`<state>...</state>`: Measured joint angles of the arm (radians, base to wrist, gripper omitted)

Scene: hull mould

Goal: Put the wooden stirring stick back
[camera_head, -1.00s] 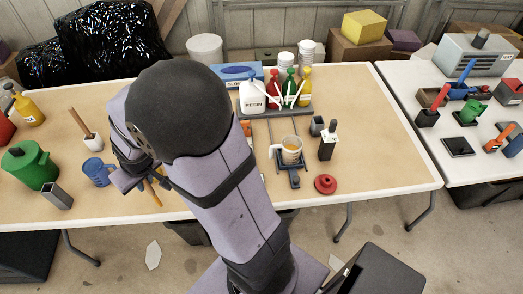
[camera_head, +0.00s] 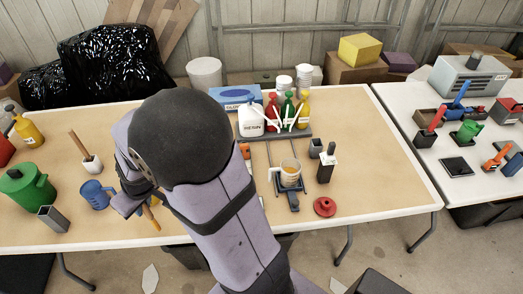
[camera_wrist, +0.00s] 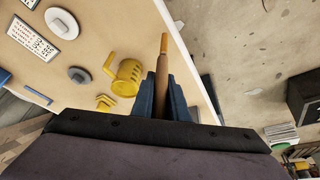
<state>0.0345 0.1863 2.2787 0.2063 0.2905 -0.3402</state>
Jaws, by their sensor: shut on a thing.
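My gripper (camera_wrist: 161,84) is shut on the wooden stirring stick (camera_wrist: 163,45). In the wrist view the stick stands out past the blue-grey fingers, with an orange-brown tip. In the head view my gripper (camera_head: 133,204) is low over the front left of the table, partly behind my own arm. A short length of the stick (camera_head: 150,217) shows just right of it, near the table's front edge. The stick's other end is hidden. I cannot tell whether it touches the table.
A blue mug (camera_head: 95,195) stands left of my gripper. A grey open holder (camera_head: 53,218) and green pot (camera_head: 26,188) stand farther left. A cup (camera_head: 290,172) on a stand and red disc (camera_head: 324,206) are right.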

